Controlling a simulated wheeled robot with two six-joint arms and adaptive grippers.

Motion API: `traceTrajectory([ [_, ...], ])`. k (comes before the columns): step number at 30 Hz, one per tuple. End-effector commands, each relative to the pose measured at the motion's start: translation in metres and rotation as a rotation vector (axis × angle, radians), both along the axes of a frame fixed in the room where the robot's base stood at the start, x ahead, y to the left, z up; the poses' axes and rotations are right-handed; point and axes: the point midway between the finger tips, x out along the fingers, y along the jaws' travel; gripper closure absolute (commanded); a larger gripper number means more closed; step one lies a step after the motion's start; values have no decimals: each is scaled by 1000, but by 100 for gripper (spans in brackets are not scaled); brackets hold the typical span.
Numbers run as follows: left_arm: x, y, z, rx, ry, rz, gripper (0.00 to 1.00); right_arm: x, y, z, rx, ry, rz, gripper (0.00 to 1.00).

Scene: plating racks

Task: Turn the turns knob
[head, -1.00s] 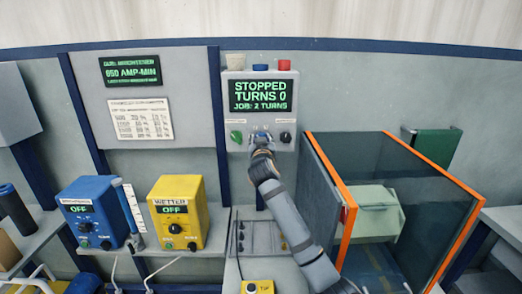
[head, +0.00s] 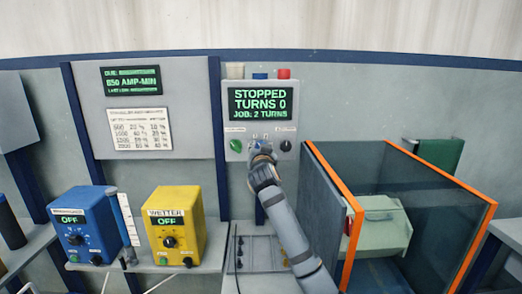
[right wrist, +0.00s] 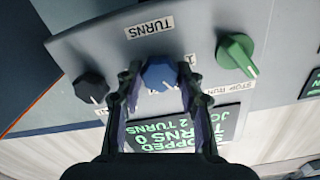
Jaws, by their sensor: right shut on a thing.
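The grey control box (head: 226,125) on the back wall has a screen (head: 261,102) reading STOPPED, TURNS 0, JOB: 2 TURNS. Below the screen is a row of knobs. The blue knob (right wrist: 160,74) beside the TURNS label (right wrist: 150,28) is the middle one. My right gripper (head: 262,152) is at this knob and hides most of it in the head view. In the right wrist view, upside down, my right gripper (right wrist: 159,88) has one finger on each side of the blue knob, shut on it. My left gripper is not in view.
A green knob (right wrist: 236,52) and a black knob (right wrist: 91,88) flank the blue one closely. Yellow WETTER (head: 176,225) and blue (head: 90,228) boxes stand at the left. An orange-edged, dark-panelled enclosure (head: 425,190) stands right of my right arm.

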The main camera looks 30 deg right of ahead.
Motion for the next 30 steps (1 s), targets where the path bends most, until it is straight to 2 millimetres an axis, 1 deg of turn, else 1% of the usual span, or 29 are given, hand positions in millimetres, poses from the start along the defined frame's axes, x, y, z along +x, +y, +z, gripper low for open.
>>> traceTrajectory([
  [5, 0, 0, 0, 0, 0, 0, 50, 0, 0, -1, 0, 2, -1, 94],
  [6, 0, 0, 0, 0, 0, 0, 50, 0, 0, -1, 0, 2, -1, 59],
  [10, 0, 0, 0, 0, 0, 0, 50, 0, 0, 0, 0, 1, 0, 41],
  [11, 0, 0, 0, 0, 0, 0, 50, 0, 0, 0, 0, 1, 0, 39],
  [19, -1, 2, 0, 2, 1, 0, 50, 0, 0, 0, -2, 1, 0, 39],
  [22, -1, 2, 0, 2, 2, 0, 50, -6, 4, -1, -2, 1, 0, 39],
  [26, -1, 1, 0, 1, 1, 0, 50, -29, 18, -1, -2, 1, 2, 39],
  [30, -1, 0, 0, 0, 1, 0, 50, -59, 37, -1, 1, 0, 3, 39],
])
